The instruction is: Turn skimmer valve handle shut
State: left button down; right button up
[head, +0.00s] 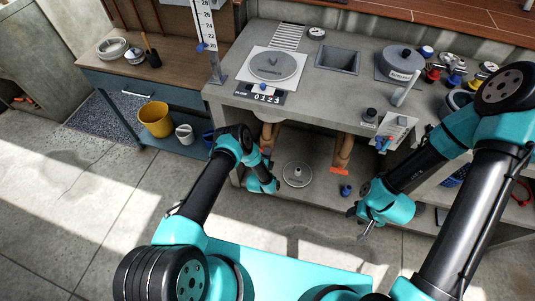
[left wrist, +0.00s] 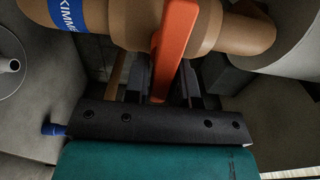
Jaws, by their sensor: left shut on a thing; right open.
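In the left wrist view, a tan skimmer pipe (left wrist: 125,22) with a blue label, partly cut off and reading "KIMME", crosses the top. Its orange valve handle (left wrist: 174,45) hangs down from it, with its lower end between the fingers of my left gripper (left wrist: 168,90). My left gripper is shut on this handle. In the head view my left gripper (head: 268,172) is under the counter at the left tan pipe (head: 270,135), and its arm hides part of the handle. My right gripper (head: 364,228) is open and empty, in front of the lower shelf.
A second orange handle (head: 340,171) sits on the right tan pipe (head: 345,148). A round grey lid (head: 298,174) and a small blue item (head: 346,190) lie on the lower shelf. The counter (head: 226,92) overhangs this space. A yellow bucket (head: 155,119) stands left.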

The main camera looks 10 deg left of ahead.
pick_arm(q)
jog(key=c, duration=1)
grip_release()
jog(key=shift+s, duration=0.1)
jog(key=s, duration=1.1)
jog(key=s+a, duration=0.1)
jog(key=s, duration=0.5)
jog(key=shift+s, duration=0.1)
notch_tip(320, 180, up, 9)
jog(key=a+n+g+h, duration=0.2)
jog(key=a+n+g, duration=0.1)
jog(key=n+g, duration=0.65)
jog(key=s+r+n+g, duration=0.2)
jog(key=s+r+n, duration=0.1)
jog(key=s+r, duration=0.1)
jog(key=s+r+n+g, duration=0.3)
jog(key=s+r+n, duration=0.1)
jog(key=s+r, duration=0.1)
jog(key=s+a+r+n+g, duration=0.1)
jog(key=s+r+n+g, duration=0.1)
jog(key=s+r+n, duration=0.2)
jog(key=shift+s+a+r+g+h, duration=0.15)
jog(key=shift+s+g+h, duration=0.25)
jog(key=shift+s, duration=0.45)
